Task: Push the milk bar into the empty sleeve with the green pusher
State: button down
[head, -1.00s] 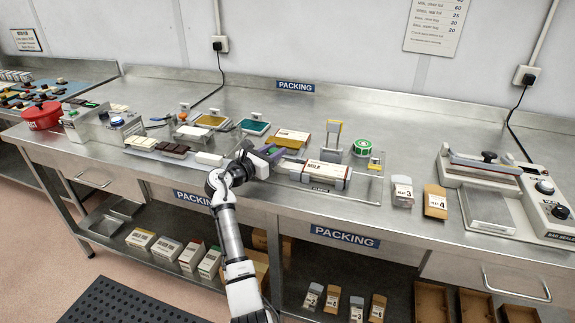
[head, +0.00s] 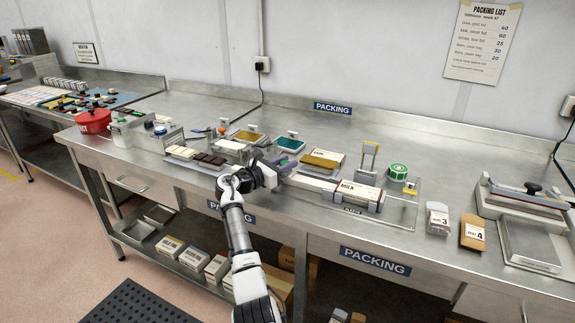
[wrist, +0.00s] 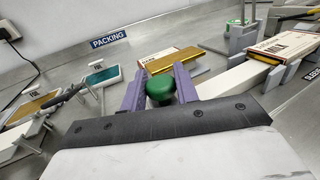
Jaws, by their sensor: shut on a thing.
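My gripper (wrist: 160,90) has purple fingers shut on the green knob of the pusher (wrist: 160,88). In the head view my gripper (head: 281,164) is left of the sleeve (head: 359,196), which is marked MILK and lies in a grey holder. The sleeve also shows in the wrist view (wrist: 287,46), with a gold strip at its near end. A long white piece (wrist: 234,84) runs from beside my fingers to that end. I cannot tell whether it belongs to the pusher. The milk bar cannot be clearly told apart, nor how far in it is.
A gold bar (head: 322,160) with a sleeve lies behind my gripper. Dark and white bars (head: 210,159) stand on a tray to the left. A green tape roll (head: 398,171) and packets marked 3 (head: 438,219) and 4 (head: 473,233) are to the right. The bench front-right is clear.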

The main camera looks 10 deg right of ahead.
jog(key=shift+w+a+r, duration=0.1)
jog(key=shift+a, duration=0.15)
jog(key=c, duration=1.1)
grip_release()
jog(key=shift+w+a, duration=0.1)
jog(key=shift+s+a, duration=0.2)
jog(key=shift+s, duration=0.05)
jog(key=b+v, duration=0.2)
jog(key=v, duration=1)
jog(key=shift+s+a+b, duration=0.1)
jog(key=shift+a+b, duration=0.05)
jog(key=shift+b, duration=0.25)
jog(key=shift+s+a, duration=0.25)
jog(key=shift+a, duration=0.1)
